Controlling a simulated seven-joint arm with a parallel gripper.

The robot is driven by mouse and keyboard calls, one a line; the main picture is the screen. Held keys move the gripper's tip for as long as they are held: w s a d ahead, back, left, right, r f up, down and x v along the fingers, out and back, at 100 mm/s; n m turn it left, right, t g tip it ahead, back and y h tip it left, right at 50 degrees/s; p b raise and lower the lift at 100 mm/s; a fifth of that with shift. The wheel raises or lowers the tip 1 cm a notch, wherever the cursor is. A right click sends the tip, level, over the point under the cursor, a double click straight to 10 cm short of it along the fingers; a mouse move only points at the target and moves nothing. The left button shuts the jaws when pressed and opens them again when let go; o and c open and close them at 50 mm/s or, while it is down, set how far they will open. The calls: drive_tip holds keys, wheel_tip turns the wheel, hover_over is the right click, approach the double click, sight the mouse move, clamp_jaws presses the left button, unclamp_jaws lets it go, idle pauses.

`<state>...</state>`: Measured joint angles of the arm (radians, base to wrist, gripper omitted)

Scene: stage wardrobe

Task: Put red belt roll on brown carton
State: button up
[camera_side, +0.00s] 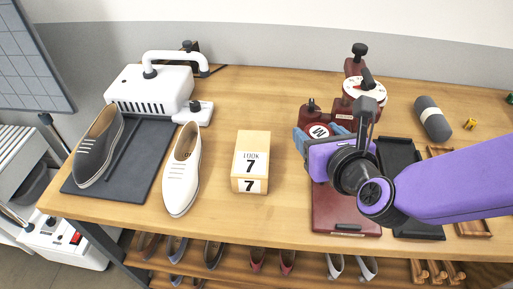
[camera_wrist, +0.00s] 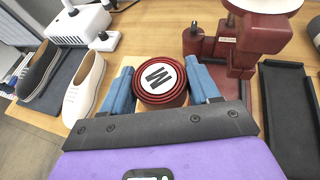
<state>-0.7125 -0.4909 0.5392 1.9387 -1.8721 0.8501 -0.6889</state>
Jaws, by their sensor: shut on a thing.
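The red belt roll (camera_wrist: 163,99) is a dark red coil with a white round face and a black letter on top. It also shows in the side view (camera_side: 318,131), partly covered by my gripper. My gripper (camera_wrist: 159,82) has its blue fingers shut on the roll, one on each side. In the side view my gripper (camera_side: 321,140) is over the right part of the table; I cannot tell how high the roll is. The brown carton (camera_side: 252,153), marked "LOOK 7", stands on the table left of my gripper.
A white shoe (camera_side: 182,172) stands left of the carton. A grey shoe (camera_side: 99,146) is on a dark mat (camera_side: 146,155). A dark red machine (camera_side: 345,213) is by my gripper, with a black tray (camera_side: 401,160) to its right. The table between carton and machine is clear.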

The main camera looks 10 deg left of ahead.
drive_tip(key=w+a+f, duration=0.4)
drive_tip(key=w+a, duration=0.2)
drive_tip(key=a, duration=0.1)
hover_over(264, 153)
drive_tip(key=f, duration=0.5)
drive_tip(key=shift+s+d, duration=0.1)
drive_tip(key=shift+d, duration=0.15)
drive_tip(key=shift+a+f, duration=0.1)
drive_tip(key=shift+f, duration=0.1)
drive_tip(key=shift+a+f, duration=0.1)
drive_tip(key=shift+f, duration=1.5)
drive_tip(key=shift+f, duration=0.1)
drive_tip(key=o, duration=1.1)
